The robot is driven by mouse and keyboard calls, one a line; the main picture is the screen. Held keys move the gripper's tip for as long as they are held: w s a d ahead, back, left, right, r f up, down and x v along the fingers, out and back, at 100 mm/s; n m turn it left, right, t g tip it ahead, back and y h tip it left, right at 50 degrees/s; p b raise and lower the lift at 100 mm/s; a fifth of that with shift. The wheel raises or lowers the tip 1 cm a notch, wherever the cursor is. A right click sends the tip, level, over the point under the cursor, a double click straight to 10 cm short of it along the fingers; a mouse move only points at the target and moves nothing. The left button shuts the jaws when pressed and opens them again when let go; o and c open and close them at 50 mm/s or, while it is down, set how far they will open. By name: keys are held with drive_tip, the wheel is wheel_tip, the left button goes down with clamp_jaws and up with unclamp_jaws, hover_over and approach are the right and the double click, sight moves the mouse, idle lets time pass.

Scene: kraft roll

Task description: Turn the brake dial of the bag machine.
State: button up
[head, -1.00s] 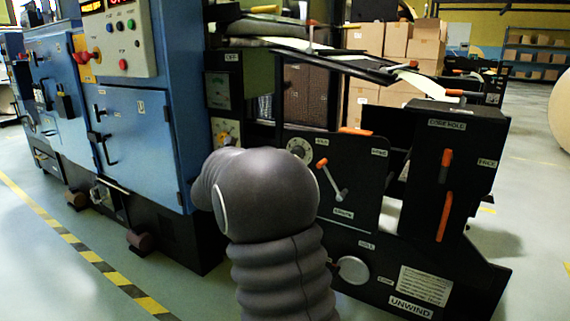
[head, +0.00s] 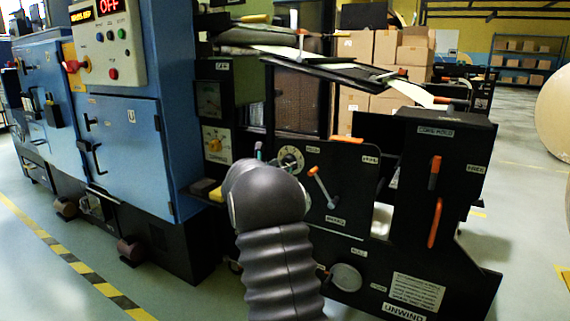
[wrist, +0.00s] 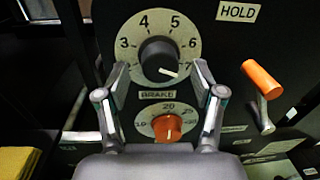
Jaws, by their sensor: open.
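In the wrist view a round pale dial plate (wrist: 186,34) with numbers up to 7 carries a black knob (wrist: 158,57). The knob's white mark points lower right, near 7. A BRAKE label (wrist: 157,94) sits just below this plate, above a smaller dial with an orange knob (wrist: 167,127). My gripper (wrist: 162,68) is open, its fingers to the left and right of the black knob with gaps; I cannot tell how deep they reach. In the head view the dial plate (head: 291,158) shows just beyond my wrist, which hides the smaller dial.
An orange-handled lever (wrist: 263,82) is right of the dials, under a HOLD label (wrist: 238,12). The blue cabinet (head: 130,145) stands left, and a black block with orange handles (head: 462,165) right. A yellow item (wrist: 18,162) is at the wrist view's lower left.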

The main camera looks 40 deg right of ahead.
drive_tip(key=shift+x, duration=0.9)
drive_tip(key=c, duration=1.1)
drive_tip(key=shift+c, duration=0.2)
